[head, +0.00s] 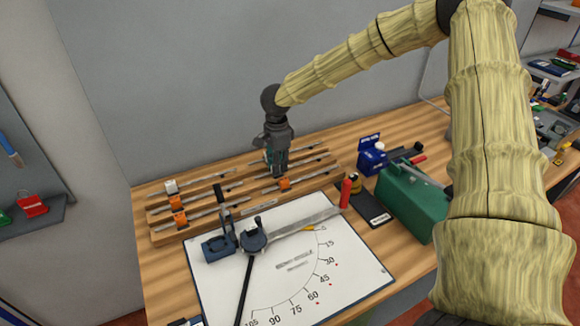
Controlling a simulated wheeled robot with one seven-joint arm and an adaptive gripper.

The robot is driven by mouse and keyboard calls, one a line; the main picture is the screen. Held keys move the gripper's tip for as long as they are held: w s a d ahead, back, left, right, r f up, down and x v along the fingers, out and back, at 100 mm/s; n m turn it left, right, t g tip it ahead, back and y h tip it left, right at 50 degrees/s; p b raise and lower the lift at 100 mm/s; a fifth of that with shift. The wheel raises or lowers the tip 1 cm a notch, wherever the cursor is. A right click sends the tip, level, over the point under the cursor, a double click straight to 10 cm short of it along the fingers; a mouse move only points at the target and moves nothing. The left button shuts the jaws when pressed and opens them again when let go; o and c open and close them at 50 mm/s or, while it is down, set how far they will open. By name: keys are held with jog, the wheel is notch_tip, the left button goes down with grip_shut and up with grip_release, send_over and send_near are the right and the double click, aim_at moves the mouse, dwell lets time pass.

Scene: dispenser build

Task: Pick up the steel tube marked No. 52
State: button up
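Several thin steel tubes lie in a stepped wooden rack (243,212) at the back of the workbench. Tubes at the left carry a white clip (171,187) and orange clips (176,203). Another tube at the right carries an orange clip (285,183). No number marks are readable at this size, so I cannot tell which tube is No. 52. My gripper (277,172) points down over the right half of the rack, close to the tubes. It hides part of the tubes behind it. Its fingers are too small to show whether they are apart or holding anything.
A bending tool (254,240) with a long black handle stands on a white angle-marked board (345,262) in front of the rack. A red cylinder (346,193), a dark tray (371,209), a blue-and-white box (372,154) and a green toolbox (406,203) stand to the right.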

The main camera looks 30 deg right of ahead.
grip_shut()
jog(key=shift+r, duration=0.2)
jog(key=shift+r+p, duration=3.3)
jog(key=shift+r, duration=0.05)
jog(key=shift+s+f, duration=0.1)
